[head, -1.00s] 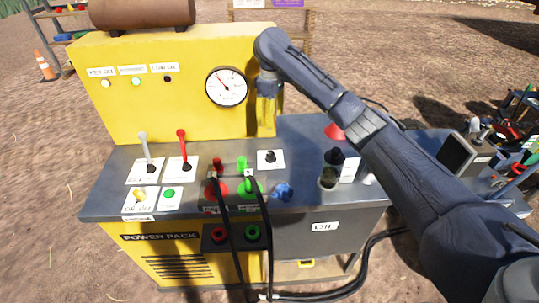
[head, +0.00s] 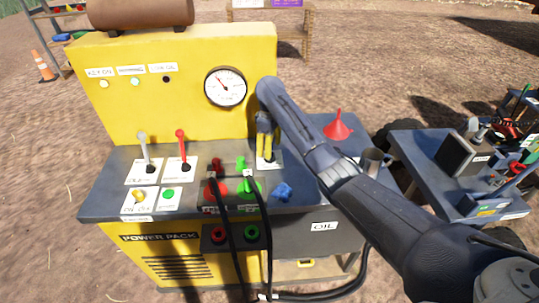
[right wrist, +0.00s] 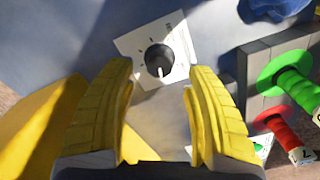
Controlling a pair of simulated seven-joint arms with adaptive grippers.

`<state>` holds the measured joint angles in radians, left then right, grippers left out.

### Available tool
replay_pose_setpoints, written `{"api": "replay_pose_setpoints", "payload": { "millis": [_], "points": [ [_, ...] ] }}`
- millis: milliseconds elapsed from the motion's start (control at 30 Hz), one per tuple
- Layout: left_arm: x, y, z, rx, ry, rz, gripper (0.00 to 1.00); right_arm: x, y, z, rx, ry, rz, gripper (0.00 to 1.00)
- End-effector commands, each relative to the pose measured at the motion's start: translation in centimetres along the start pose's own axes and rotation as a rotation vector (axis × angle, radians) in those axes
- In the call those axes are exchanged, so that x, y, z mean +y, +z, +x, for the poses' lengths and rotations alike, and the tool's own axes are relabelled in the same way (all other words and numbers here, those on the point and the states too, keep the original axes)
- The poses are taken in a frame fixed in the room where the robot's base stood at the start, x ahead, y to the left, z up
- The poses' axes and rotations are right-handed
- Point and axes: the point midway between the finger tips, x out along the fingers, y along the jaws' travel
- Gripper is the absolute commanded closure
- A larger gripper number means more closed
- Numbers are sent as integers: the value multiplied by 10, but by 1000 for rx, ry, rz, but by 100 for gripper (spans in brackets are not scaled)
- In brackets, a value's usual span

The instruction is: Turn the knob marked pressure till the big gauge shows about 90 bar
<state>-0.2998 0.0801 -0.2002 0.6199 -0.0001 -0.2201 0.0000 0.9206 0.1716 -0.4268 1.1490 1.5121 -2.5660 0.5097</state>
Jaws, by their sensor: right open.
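The pressure knob (right wrist: 160,60) is a small black knob with a white pointer on a white label plate (right wrist: 178,38). In the right wrist view it sits just beyond and between the two yellow fingers of my right gripper (right wrist: 160,110), which is open and does not touch it. In the head view my right gripper (head: 265,150) is over the knob's plate and hides the knob. The big gauge (head: 225,87) is a round white dial on the yellow panel; its red needle points to the upper left, and its numbers are too small to read. My left gripper is out of view.
Grey and red levers (head: 181,150) stand left on the console. Red and green hose couplings (head: 245,187) with black hoses are close left of the gripper. A blue knob (head: 283,192) lies in front, a red funnel (head: 338,126) to the right. The yellow panel (head: 180,100) rises behind.

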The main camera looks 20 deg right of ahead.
Motion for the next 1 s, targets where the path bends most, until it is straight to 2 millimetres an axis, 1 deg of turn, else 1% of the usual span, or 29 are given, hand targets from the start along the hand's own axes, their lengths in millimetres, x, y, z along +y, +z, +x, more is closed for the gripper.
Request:
{"api": "replay_pose_setpoints", "payload": {
  "millis": [100,300,500,800,1000],
  "points": [
    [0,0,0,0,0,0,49,0,0,15,-1,-1,1,47],
    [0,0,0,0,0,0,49,0,0,32,0,0,1,47],
    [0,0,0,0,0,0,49,0,0,38,1,1,0,47],
    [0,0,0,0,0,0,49,0,0,38,1,2,0,46],
    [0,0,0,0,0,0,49,0,0,38,1,2,0,69]
  ]
}}
